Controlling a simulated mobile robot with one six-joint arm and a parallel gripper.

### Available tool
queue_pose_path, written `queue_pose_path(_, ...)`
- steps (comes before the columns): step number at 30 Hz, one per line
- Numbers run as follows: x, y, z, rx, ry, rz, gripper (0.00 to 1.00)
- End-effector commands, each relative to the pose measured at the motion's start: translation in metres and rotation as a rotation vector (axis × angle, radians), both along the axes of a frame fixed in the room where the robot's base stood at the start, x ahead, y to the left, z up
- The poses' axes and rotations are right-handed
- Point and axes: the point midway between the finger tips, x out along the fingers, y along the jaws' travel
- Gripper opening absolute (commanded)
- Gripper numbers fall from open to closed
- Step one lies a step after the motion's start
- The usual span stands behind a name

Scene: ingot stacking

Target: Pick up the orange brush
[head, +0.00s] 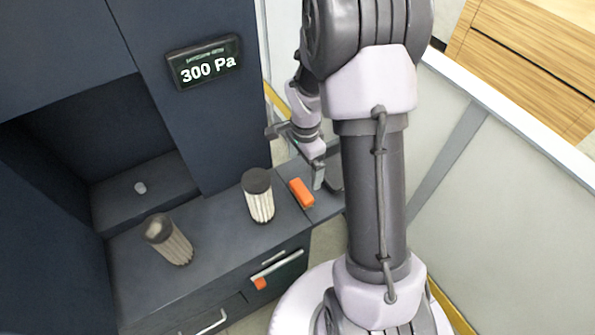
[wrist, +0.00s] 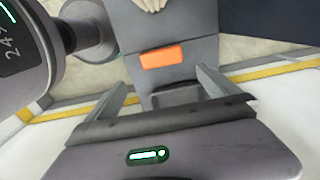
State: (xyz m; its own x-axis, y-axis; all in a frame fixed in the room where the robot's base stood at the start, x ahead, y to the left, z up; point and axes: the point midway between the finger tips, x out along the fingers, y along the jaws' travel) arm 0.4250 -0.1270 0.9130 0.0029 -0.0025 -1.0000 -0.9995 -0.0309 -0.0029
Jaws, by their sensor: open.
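The orange brush (head: 301,193) shows as a small orange block lying on the dark grey counter, near its right end. It also shows in the wrist view (wrist: 162,57), beyond my fingers and between their lines. My gripper (wrist: 163,84) is open and empty, with its two grey fingers apart. In the head view my gripper (head: 318,178) is just right of the brush, close to the counter. Part of it is hidden behind my arm. I cannot see bristles on the brush.
A white pleated filter with a black cap (head: 258,196) stands just left of the brush. A brown filter (head: 167,240) stands further left. A small grey knob (head: 140,188) sits in the recess. A dark cabinet with a 300 Pa display (head: 204,62) rises behind.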

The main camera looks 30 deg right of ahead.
Motion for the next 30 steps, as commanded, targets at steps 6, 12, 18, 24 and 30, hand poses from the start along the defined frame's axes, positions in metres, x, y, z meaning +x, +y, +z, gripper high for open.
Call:
queue_pose_path(6,0.0,0.001,-0.066,0.001,0.002,0.002,1.0)
queue_pose_path(12,0.001,0.001,-0.085,0.0,0.0,0.003,1.0)
queue_pose_path(18,0.003,0.005,-0.123,0.0,0.001,0.004,1.0)
queue_pose_path(24,0.004,0.005,-0.131,0.0,-0.001,0.003,1.0)
queue_pose_path(30,0.003,0.005,-0.131,0.0,-0.001,0.003,0.74)
